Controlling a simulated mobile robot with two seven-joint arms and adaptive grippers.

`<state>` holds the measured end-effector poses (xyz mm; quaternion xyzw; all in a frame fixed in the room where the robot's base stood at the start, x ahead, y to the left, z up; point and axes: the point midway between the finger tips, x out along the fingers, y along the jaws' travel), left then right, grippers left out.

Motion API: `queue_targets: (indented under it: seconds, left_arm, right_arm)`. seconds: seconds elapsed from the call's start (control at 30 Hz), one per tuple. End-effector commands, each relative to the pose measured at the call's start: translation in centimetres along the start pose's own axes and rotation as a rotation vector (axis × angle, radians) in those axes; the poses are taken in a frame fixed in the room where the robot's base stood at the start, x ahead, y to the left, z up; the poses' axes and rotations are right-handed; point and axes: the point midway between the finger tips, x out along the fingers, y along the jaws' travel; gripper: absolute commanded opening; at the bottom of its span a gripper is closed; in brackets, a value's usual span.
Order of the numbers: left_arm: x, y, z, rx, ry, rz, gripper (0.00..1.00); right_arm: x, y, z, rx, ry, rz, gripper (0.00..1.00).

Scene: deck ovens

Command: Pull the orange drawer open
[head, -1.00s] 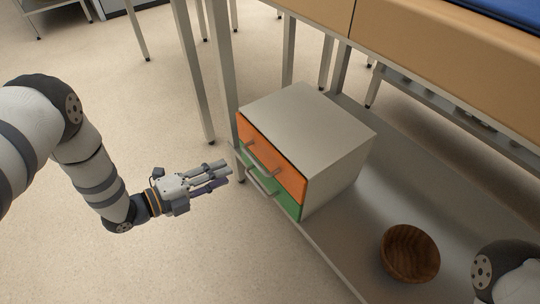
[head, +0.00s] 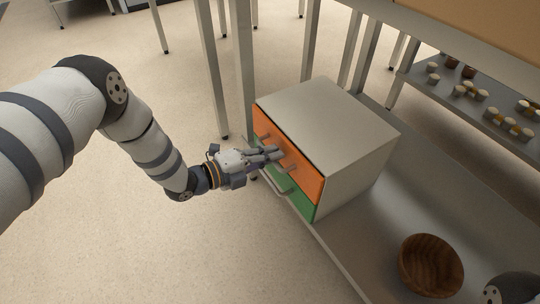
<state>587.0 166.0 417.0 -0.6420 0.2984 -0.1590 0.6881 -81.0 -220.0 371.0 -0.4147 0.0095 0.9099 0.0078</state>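The orange drawer (head: 311,183) is the upper drawer of a small grey cabinet (head: 335,110) on a metal shelf. Its front looks flush with the cabinet. Its grey bar handle (head: 290,168) shows at both ends; the middle is hidden behind my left gripper. My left gripper (head: 278,152) has its fingertips at the middle of this handle. The fingers lie close together, but whether they are shut on the bar is hard to see. My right gripper is out of view; only a part of my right arm shows at the lower right.
A green drawer (head: 301,204) with its own handle (head: 277,186) is just below the orange one. A wooden bowl (head: 431,266) stands on the shelf (head: 375,215) at the right. Table legs (head: 247,70) rise behind the cabinet. The floor left of the cabinet is clear.

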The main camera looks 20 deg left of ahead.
Motion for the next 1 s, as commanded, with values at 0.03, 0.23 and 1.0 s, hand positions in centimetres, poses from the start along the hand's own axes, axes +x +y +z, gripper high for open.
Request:
queue_targets:
  seconds: [0.03, 0.23, 1.0]
  left_arm:
    - [0.0, 0.0, 0.0, 0.000, 0.000, -0.001, 0.00]
    - [0.0, 0.0, 0.0, 0.000, 0.000, -0.001, 0.00]
    - [-12.8, 2.4, 0.0, 0.001, 0.001, 0.000, 0.00]
  right_arm:
    - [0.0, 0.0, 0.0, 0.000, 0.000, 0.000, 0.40]
    - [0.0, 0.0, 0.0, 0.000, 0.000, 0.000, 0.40]
    - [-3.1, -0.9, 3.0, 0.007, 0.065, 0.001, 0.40]
